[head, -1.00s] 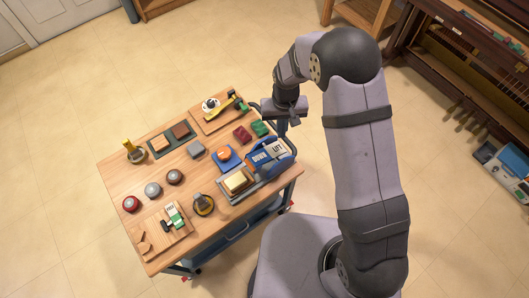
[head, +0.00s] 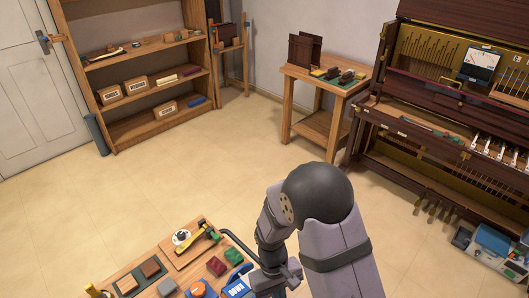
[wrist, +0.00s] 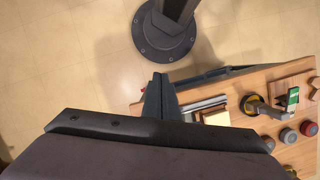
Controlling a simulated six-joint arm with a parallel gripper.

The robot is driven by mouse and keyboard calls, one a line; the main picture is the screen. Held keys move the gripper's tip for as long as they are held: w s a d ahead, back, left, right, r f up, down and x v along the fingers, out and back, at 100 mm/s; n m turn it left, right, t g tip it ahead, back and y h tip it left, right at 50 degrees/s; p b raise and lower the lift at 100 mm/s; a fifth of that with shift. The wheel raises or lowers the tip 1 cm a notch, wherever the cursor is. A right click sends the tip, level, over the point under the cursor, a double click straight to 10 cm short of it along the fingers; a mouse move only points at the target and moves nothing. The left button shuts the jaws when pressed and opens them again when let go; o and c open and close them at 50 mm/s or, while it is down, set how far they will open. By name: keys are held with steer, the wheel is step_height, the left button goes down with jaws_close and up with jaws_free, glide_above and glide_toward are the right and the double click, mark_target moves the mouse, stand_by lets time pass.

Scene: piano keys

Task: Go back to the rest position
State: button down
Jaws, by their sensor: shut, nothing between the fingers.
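The lower part of the arm is cut off by the frame.
A black handle bar (head: 240,243) curves at the table's edge. A piano (head: 440,130), side table (head: 325,75) and shelf (head: 145,90) stand beyond open floor.

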steer(key=s+d+r+m, duration=0.2)
steer(key=s+d+r, duration=0.4)
steer(key=s+r, duration=0.15)
steer(key=w+d+r+m+t+y, duration=0.1)
steer(key=w+d+r+m+t, duration=0.1)
steer(key=r, duration=0.4)
steer(key=shift+w+d+r+t, duration=0.4)
steer(key=shift+w+d+t, duration=0.3)
steer(key=shift+w+d, duration=0.6)
steer(key=shift+s, duration=0.1)
